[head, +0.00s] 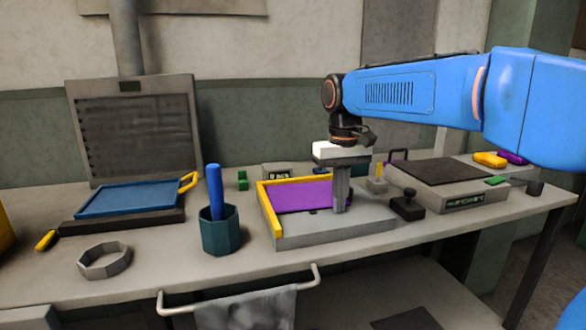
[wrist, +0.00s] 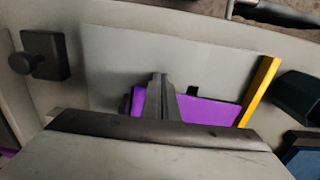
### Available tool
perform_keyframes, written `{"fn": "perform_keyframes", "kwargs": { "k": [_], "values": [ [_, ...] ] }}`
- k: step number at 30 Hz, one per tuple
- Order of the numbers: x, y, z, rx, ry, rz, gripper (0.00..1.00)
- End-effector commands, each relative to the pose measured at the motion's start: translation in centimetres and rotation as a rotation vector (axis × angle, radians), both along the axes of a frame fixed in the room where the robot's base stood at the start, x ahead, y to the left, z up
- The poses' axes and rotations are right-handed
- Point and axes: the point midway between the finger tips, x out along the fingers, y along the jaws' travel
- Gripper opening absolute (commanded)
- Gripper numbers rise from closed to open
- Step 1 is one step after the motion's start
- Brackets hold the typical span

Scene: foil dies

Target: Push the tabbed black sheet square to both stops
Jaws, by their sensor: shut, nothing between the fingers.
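A purple sheet (head: 298,196) with a small dark tab (wrist: 193,91) lies on a grey plate (head: 340,231); no black sheet shows on this plate. A yellow stop (head: 269,208) runs along the plate's left side and another yellow stop (head: 292,181) along its back. The sheet's left edge is close to the left stop; I cannot tell whether they touch. The back edge's contact and squareness are unclear. My gripper (head: 340,209) is shut and empty, pointing down at the sheet's right end. In the wrist view, its fingers (wrist: 160,82) cover part of the sheet.
A grey device with a dark top (head: 455,171) and a small black knobbed block (head: 408,207) stand right of the plate. A teal cup (head: 220,232) with a blue stick stands left. Farther left are a blue tray (head: 128,198) and a grey ring (head: 104,261). Bare table lies in front.

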Motion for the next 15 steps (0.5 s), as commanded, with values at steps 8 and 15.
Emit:
{"fn": "perform_keyframes", "kwargs": {
  "k": [8, 15],
  "values": [
    [0.7, 0.2, 0.0, 0.0, 0.0, 0.0, 0.0],
    [1.4, 0.4, 0.0, 0.0, 0.0, 0.0, 0.0]
  ]
}}
